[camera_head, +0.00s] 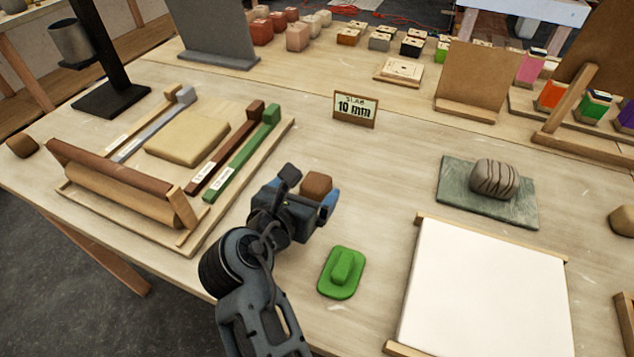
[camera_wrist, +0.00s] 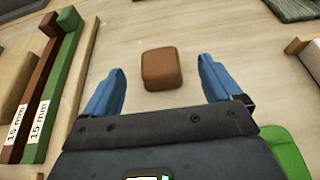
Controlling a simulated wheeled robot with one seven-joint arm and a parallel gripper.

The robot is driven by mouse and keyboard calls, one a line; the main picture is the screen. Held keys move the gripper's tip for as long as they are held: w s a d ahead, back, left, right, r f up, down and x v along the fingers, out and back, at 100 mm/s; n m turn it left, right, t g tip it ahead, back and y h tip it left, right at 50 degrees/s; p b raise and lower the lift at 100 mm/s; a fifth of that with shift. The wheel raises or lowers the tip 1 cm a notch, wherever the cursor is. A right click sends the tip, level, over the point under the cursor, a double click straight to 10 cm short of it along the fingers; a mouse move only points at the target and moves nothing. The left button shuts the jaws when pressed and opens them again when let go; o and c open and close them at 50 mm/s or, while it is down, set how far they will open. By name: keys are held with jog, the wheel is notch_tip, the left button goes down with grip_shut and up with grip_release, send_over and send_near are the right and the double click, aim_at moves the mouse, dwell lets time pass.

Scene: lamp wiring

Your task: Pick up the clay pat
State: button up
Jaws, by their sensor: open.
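A flat beige clay pat (camera_head: 188,141) lies on a wooden board between guide strips at the left in the head view. Its edge shows at the left of the wrist view (camera_wrist: 12,85). A small brown block (camera_head: 316,185), possibly also clay, is on the table just beyond my gripper (camera_head: 308,192). In the wrist view the brown block (camera_wrist: 163,69) lies between the lines of my two blue fingers (camera_wrist: 161,75), with a gap on each side. My gripper is open and empty. I cannot tell its exact height above the table.
A roller (camera_head: 120,180) lies across the board's near end. Green and brown strips (camera_head: 245,150) stand between the beige pat and my gripper. A green handled tool (camera_head: 341,271) and a white sheet (camera_head: 485,290) lie right of my arm. A "10 mm" sign (camera_head: 355,108) stands behind.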

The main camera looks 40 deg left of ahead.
aim_at(317, 179)
jog(key=shift+x, duration=3.6)
jog(key=shift+s+a, duration=0.1)
jog(key=shift+c, duration=0.4)
jog(key=c, duration=1.2)
jog(key=shift+o, duration=0.2)
